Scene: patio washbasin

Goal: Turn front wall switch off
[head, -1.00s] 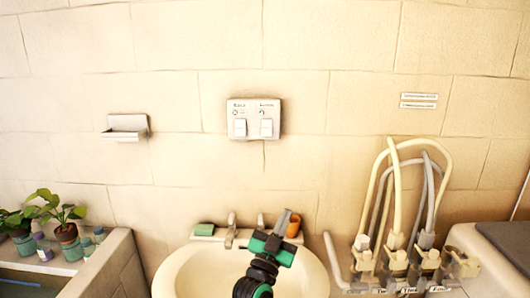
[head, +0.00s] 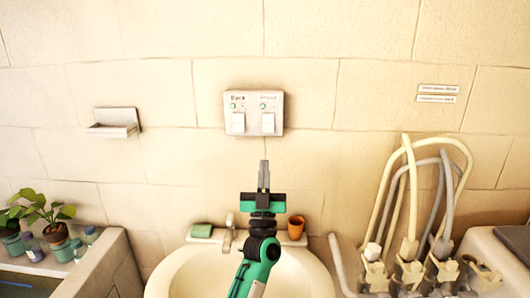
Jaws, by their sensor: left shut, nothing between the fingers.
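A pale wall plate (head: 254,113) with two white rocker switches is on the tiled wall above the basin. The left switch (head: 238,123) and the right switch (head: 268,123) sit side by side, each with a small label and a round indicator above it. The labels are too blurred to read surely. My left gripper (head: 264,164) is shut and empty, pointing up toward the wall. Its fingertips show below the right switch and appear apart from the plate. My right gripper is not in view.
A white basin (head: 180,279) with a faucet (head: 228,236), green soap (head: 201,231) and orange cup (head: 296,227) lies below. Hoses (head: 381,205) rise at right. A soap shelf (head: 115,130) juts from the wall at left. Potted plants (head: 56,234) stand lower left. The wall around the plate is clear.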

